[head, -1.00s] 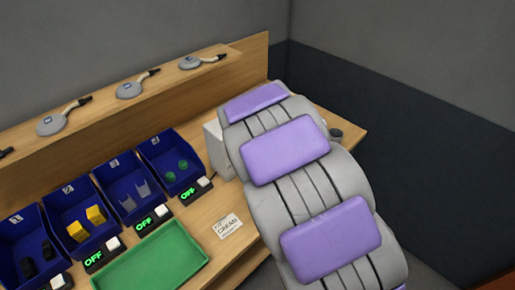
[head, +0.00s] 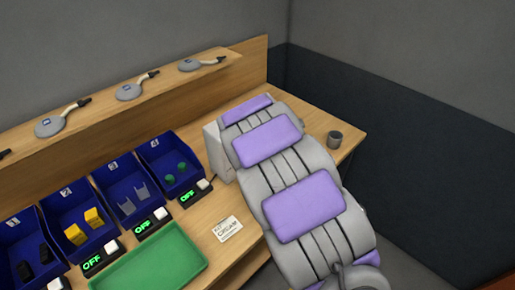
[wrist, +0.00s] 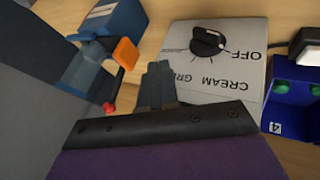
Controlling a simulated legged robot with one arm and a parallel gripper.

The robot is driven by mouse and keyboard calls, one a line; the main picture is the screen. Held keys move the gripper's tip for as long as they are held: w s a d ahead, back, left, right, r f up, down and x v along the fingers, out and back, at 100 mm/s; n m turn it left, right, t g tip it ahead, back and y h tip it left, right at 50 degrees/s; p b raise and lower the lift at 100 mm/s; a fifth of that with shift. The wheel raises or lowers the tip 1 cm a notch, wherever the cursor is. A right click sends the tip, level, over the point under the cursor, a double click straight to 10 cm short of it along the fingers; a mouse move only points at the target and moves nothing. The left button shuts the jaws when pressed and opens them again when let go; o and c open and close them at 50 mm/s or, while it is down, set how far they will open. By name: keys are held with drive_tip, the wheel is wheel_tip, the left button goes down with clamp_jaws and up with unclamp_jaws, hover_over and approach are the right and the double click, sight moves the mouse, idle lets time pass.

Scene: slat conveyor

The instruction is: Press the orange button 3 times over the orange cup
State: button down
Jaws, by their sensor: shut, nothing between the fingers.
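In the wrist view an orange square piece (wrist: 125,53) sits on a blue-grey device at upper left; I cannot tell whether it is the orange button. A small red tip (wrist: 108,107) shows below it. My gripper (wrist: 158,80) is shut and empty, right of the orange piece and beside the knob box; contact is not visible. My arm hides the gripper in the head view. No orange cup is visible; the only cup-like thing is a dark grey cup (head: 334,139) at the bench's right end.
A light box (wrist: 214,62) has a black knob and the words OFF and CREAM. Blue bins (head: 170,165) hold small parts, with OFF displays (head: 188,195) before them. A green tray (head: 150,262) and a paper card (head: 227,229) lie in front. Grey round-headed tools (head: 130,91) lie on the shelf.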

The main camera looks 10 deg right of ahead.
drive_tip(key=w+d+f+b, duration=0.1)
drive_tip(key=w+d+f, duration=0.1)
drive_tip(key=w+d, duration=0.2)
drive_tip(key=shift+w+f, duration=0.15)
drive_tip(key=shift+f, duration=0.25)
